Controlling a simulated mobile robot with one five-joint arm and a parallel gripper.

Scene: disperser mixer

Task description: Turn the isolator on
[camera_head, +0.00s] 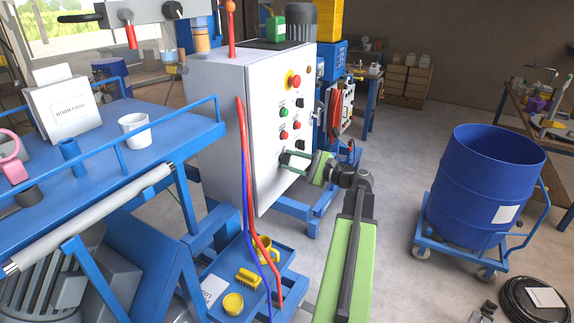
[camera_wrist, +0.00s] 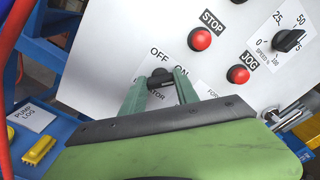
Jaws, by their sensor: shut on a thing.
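The isolator (camera_wrist: 160,77) is a black rotary knob low on the white control panel, on a label with OFF and ON printed above it. My gripper (camera_wrist: 160,86) has its two green fingers on either side of the knob, shut on it. The fingers partly cover the knob and its label, so I cannot tell which way it points.
The red stop button (camera_wrist: 201,39), jog button (camera_wrist: 238,74) and speed dial (camera_wrist: 288,40) sit above and right of the isolator. Red and blue hoses (camera_head: 243,170) hang left of the panel. A blue drum (camera_head: 480,185) on a trolley stands right, with open floor between.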

